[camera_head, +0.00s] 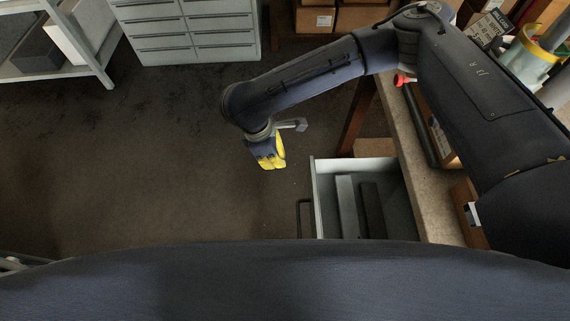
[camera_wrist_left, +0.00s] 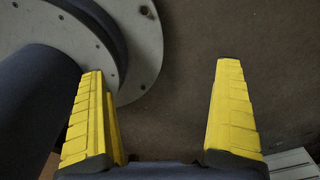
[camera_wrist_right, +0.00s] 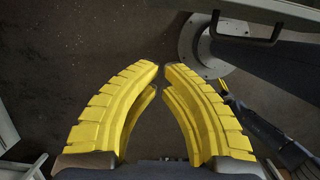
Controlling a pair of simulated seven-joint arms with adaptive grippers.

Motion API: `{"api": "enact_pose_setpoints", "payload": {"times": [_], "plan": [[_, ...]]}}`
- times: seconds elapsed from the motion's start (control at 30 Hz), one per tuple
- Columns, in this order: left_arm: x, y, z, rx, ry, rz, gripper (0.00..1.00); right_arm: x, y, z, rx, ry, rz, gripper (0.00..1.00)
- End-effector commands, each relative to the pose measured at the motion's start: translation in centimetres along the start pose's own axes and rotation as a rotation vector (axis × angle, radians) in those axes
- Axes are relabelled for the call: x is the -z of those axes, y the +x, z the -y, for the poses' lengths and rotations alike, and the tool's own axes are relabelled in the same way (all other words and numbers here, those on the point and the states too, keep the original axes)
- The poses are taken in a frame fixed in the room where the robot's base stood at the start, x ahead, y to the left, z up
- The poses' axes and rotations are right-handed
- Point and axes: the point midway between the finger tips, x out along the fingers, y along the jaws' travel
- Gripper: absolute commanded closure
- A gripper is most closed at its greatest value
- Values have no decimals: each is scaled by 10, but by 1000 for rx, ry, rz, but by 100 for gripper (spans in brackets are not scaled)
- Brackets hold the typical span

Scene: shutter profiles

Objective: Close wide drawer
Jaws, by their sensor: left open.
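An open drawer (camera_head: 316,195), light grey with a dark bar handle (camera_head: 303,216), juts from under the workbench at right of centre in the head view. Long grey profiles lie inside it. My body hides its near end. A light front with a dark handle (camera_wrist_right: 246,38) also shows at the top right in the right wrist view. My right gripper (camera_head: 272,164) hangs over the floor, left of the drawer front and apart from it. Its fingertips (camera_wrist_right: 162,68) meet or nearly meet, with nothing between them. My left gripper (camera_wrist_left: 160,110) shows only in its wrist view, fingers wide apart and empty.
The workbench (camera_head: 420,175) runs along the right, with tools and boxes on it. A grey drawer cabinet (camera_head: 190,30) and a shelf (camera_head: 60,75) stand at the back left. Cardboard boxes (camera_head: 350,17) sit at the back. The floor left of the drawer is clear.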

Motion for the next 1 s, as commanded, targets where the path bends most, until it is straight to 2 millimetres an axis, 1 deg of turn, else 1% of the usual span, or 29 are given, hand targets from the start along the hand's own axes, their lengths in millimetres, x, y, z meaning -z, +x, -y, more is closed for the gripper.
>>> {"api": "enact_pose_setpoints", "payload": {"times": [0.1,0.27,0.5,0.7,0.8,1.0], "plan": [[9,1,2,3,0,-11,0,0,11,2,6,-2,4,100],[18,1,4,5,0,-23,0,0,33,2,7,-1,3,100],[14,1,3,4,0,-18,0,0,73,2,7,0,3,100],[7,0,2,2,0,-10,0,-2,103,2,5,2,2,100],[7,0,1,1,-1,-9,0,-16,104,0,3,2,2,100],[7,0,1,1,-1,-9,0,-32,107,0,2,1,2,100]]}}
